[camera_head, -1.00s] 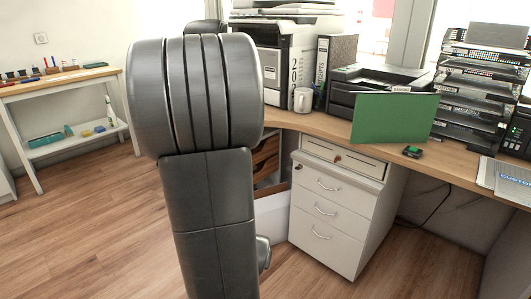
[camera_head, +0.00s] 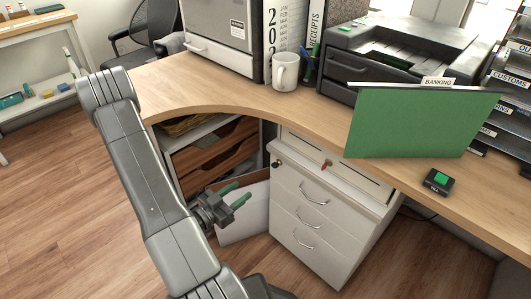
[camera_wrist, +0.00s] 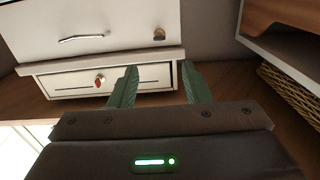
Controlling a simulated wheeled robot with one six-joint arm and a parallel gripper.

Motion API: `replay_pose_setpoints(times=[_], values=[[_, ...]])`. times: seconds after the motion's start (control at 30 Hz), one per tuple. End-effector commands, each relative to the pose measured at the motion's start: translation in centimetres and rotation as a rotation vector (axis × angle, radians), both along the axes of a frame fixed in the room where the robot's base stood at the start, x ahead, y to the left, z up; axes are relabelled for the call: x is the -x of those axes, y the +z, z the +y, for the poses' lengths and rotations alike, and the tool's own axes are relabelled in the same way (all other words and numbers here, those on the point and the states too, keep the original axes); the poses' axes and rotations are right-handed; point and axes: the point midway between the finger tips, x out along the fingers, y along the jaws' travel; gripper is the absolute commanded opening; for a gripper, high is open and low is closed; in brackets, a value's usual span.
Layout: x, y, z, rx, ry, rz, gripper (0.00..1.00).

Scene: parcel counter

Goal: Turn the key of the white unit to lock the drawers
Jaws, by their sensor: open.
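The white unit (camera_head: 285,215) is a drawer pedestal under the desk with several silver handles. A small dark key or lock knob (camera_head: 277,164) sits at its top left corner; it shows brownish in the wrist view (camera_wrist: 159,34). A separate shallow drawer (camera_head: 345,180) just under the desktop carries a red key (camera_head: 326,164), also in the wrist view (camera_wrist: 99,81). My gripper (camera_head: 240,193), with green fingers, is open and empty, left of the unit and apart from it. The wrist view looks inverted, with the knob beyond and between the fingertips (camera_wrist: 158,70).
Wooden shelves (camera_head: 215,150) stand left of the unit under the curved desk (camera_head: 230,90). On the desk are a white mug (camera_head: 286,72), a printer (camera_head: 400,60), a green panel (camera_head: 420,122) and a small black device (camera_head: 438,182). The floor in front is clear.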

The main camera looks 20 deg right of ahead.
Motion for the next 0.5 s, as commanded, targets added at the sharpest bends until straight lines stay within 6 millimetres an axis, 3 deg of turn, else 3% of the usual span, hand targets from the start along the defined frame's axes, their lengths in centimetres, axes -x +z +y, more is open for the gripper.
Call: replay_pose_setpoints(times=[0.27,0.5], values=[[-0.3,0.0,-1.4,0.023,-0.016,-0.004,0.44],[-1.6,0.0,-4.9,0.021,-0.018,-0.003,0.44]])
